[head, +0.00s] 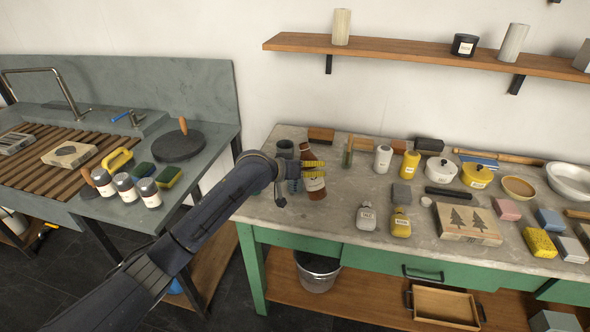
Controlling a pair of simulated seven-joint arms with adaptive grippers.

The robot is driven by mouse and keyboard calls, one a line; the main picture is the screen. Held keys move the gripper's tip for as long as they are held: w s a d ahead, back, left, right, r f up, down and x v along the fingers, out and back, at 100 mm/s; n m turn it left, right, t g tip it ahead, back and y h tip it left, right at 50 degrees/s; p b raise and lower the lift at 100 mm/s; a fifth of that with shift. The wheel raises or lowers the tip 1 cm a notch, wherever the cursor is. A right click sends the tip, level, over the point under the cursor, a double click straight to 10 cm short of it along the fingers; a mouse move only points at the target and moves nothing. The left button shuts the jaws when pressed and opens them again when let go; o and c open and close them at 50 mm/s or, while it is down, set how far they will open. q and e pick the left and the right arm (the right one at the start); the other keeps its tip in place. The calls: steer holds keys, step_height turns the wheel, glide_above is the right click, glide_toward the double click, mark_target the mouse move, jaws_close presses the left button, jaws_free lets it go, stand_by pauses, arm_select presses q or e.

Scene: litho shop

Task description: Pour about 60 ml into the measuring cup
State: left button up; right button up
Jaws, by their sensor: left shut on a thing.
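I cannot make out which thing is the measuring cup. My right gripper is out of view.
On the workbench (335,226), a grey bottle (366,216) and a yellow bottle (400,223) stand right of the brown one. A tree-patterned block (467,222), pots and sponges crowd further right. A wall shelf (420,54) hangs above. A sink counter (215,150) stands left, across a gap.

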arm_select(q)
steer(key=shift+w+r, duration=0.1)
steer(key=shift+r, duration=0.25)
steer(key=shift+w+a+f+n+g+h, duration=0.2)
steer(key=shift+n+g+h, duration=0.35)
steer(key=shift+n, duration=0.25)
steer(key=shift+s+d+r+n+g, duration=0.1)
steer(key=shift+r+n+g, duration=0.15)
steer(key=shift+r+n, duration=0.15)
steer(key=shift+s+d+f+n+g+h, duration=0.2)
steer(key=shift+s+f+n+g+h, duration=0.1)
steer(key=shift+f+n+h, duration=0.25)
steer(key=shift+s+d+r+n+g+h, duration=0.2)
steer(key=shift+n+g+h, duration=0.15)
steer(key=shift+n, duration=0.2)
steer(key=shift+f+n+g+h, duration=0.3)
steer(key=shift+f+n, duration=0.3)
steer(key=shift+f, duration=1.05)
steer(key=shift+r+h, duration=0.25)
steer(key=shift+r, duration=0.05)
steer(key=shift+r+n+g+h+b, duration=0.35)
steer(key=shift+r+n+h, duration=0.25)
steer(key=shift+r+n, duration=0.45)
steer(key=shift+w+r+n, duration=0.1)
steer(key=shift+r+n, duration=0.05)
steer(key=shift+n, duration=0.1)
